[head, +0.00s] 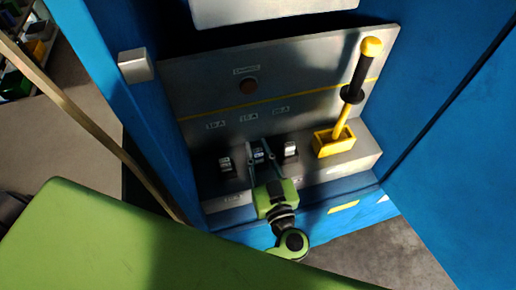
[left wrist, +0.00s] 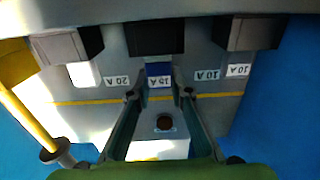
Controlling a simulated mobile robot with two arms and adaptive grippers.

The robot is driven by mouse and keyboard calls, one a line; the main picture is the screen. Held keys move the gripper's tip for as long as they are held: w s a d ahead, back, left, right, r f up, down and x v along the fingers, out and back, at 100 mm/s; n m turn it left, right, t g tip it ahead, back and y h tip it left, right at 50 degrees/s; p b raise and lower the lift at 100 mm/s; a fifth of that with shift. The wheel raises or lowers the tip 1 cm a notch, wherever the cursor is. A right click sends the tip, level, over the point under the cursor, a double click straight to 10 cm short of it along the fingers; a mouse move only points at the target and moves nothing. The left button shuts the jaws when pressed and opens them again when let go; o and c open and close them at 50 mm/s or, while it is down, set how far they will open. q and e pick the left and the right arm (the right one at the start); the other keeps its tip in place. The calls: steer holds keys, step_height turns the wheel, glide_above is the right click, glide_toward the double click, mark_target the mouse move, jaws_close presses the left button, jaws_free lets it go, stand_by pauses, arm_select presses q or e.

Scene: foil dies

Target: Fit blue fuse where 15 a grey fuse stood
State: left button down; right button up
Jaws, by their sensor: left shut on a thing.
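My left gripper (head: 260,155) reaches into the blue cabinet at the middle of three fuse positions, under the 15 A label (head: 248,118). Its fingers are shut on a small blue fuse (head: 258,156). In the left wrist view the blue fuse (left wrist: 158,69) shows between the fingertips (left wrist: 160,93), in front of a dark block (left wrist: 155,38) and beside the 15 A label (left wrist: 158,83). I cannot tell whether it is fully seated. Pale grey fuses stand at the left position (head: 225,163) and right position (head: 290,149). My right gripper is not in view.
A black-handled lever with a yellow knob (head: 371,47) rises from a yellow base (head: 334,142) right of the fuses. A brown round button (head: 249,86) sits on the back panel. Blue cabinet walls (head: 450,130) flank the space. A green surface (head: 110,240) fills the front left.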

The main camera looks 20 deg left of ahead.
arm_select(q)
steer(key=shift+f, duration=0.35)
steer(key=c, duration=1.8)
jaws_free()
steer(key=shift+o, duration=0.2)
